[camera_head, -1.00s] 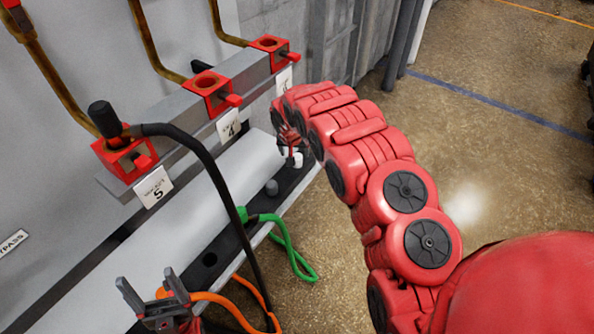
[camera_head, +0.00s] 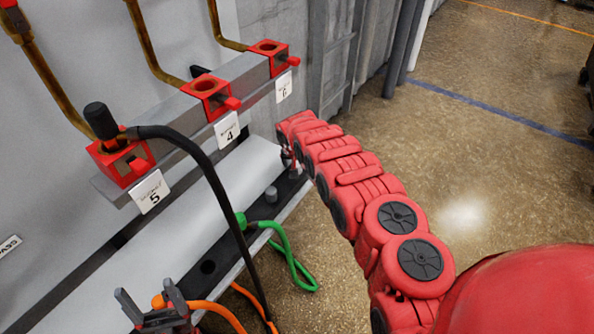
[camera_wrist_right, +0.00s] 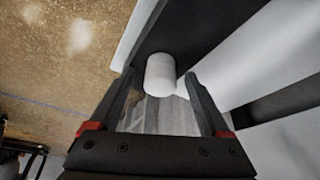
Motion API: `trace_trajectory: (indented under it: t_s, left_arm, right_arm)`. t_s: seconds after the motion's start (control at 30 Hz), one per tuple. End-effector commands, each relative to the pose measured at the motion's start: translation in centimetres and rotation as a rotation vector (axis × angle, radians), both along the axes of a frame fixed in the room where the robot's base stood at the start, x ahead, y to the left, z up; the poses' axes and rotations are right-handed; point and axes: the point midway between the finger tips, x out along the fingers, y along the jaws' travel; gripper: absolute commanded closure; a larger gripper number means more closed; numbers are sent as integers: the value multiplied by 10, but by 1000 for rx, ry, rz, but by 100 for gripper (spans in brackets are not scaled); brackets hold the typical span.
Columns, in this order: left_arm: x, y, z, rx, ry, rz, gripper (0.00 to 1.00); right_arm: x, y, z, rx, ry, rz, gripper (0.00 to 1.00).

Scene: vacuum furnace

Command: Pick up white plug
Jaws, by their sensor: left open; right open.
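The white plug (camera_wrist_right: 160,74) is a short white cylinder on the dark strip of the shelf in the right wrist view. My right gripper (camera_wrist_right: 160,82) is open, with one fingertip on each side of the plug in that picture. I see gaps beside the plug and cannot tell how deep it is between the fingers. In the head view my right arm reaches to the far end of the shelf, and its gripper (camera_head: 288,159) is mostly hidden there, as is the plug. My left gripper (camera_head: 147,292) is open and empty at the lower left.
Red sockets (camera_head: 210,92) line a grey rail above the shelf (camera_head: 190,220). A black cable (camera_head: 215,185) arches from the nearest socket. A green plug cable (camera_head: 285,250) and an orange cable (camera_head: 215,308) hang at the shelf's front. A grey peg (camera_head: 271,194) stands on the dark strip.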

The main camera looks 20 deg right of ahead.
Motion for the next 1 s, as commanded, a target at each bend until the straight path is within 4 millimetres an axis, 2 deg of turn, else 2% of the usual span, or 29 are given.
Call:
trace_trajectory:
  t_s: [0.13, 0.57, 1.0]
  left_arm:
    - [0, 0, 0, 0, 0, 0, 22]
    - [0, 0, 0, 0, 0, 0, 22]
    - [0, 0, 5, 0, 0, 0, 22]
  right_arm:
    - [0, 0, 1, 0, -1, 0, 21]
    - [1, 0, 1, 0, -2, -1, 98]
    - [1, 0, 6, 0, -3, -1, 100]
